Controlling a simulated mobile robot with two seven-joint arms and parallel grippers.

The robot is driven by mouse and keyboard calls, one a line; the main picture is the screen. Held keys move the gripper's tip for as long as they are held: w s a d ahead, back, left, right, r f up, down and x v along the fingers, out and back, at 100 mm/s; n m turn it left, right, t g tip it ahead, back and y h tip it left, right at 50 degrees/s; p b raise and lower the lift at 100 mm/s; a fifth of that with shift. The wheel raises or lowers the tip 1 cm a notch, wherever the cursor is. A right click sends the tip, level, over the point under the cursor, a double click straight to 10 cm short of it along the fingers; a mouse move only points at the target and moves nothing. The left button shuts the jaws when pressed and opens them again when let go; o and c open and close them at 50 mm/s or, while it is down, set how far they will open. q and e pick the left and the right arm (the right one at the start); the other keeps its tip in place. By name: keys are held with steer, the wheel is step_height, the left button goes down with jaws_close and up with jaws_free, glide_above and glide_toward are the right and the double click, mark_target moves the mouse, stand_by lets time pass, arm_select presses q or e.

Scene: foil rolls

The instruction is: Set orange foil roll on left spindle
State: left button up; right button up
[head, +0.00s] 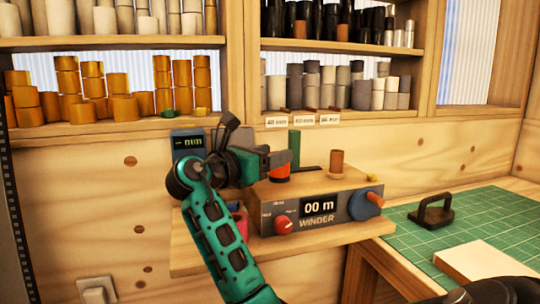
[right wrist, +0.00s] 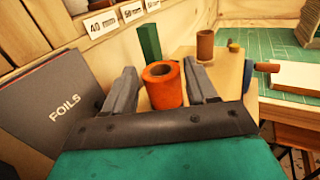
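The orange foil roll (head: 280,174) stands upright at the left part of the winder's wooden top (head: 318,186). In the right wrist view the roll (right wrist: 164,90) is between my right gripper's two grey fingers (right wrist: 160,88), with its open end up. Narrow gaps show beside it, so the fingers look open around it. In the head view my right gripper (head: 280,160) reaches in from the left and partly hides the roll. A green post (head: 295,148) stands just behind the roll. I cannot make out a spindle inside the roll. My left gripper is not in view.
A brown tube (head: 336,163) stands on the winder's right side. A small display (head: 188,143) stands at left. Shelves behind hold orange rolls (head: 162,75) and grey rolls (head: 361,95). A green mat (head: 480,225) with a black-handled tool (head: 432,211) lies at right.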

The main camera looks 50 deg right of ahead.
steer(key=o, duration=0.3)
steer(key=a, duration=1.3)
steer(key=shift+w+p, duration=0.3)
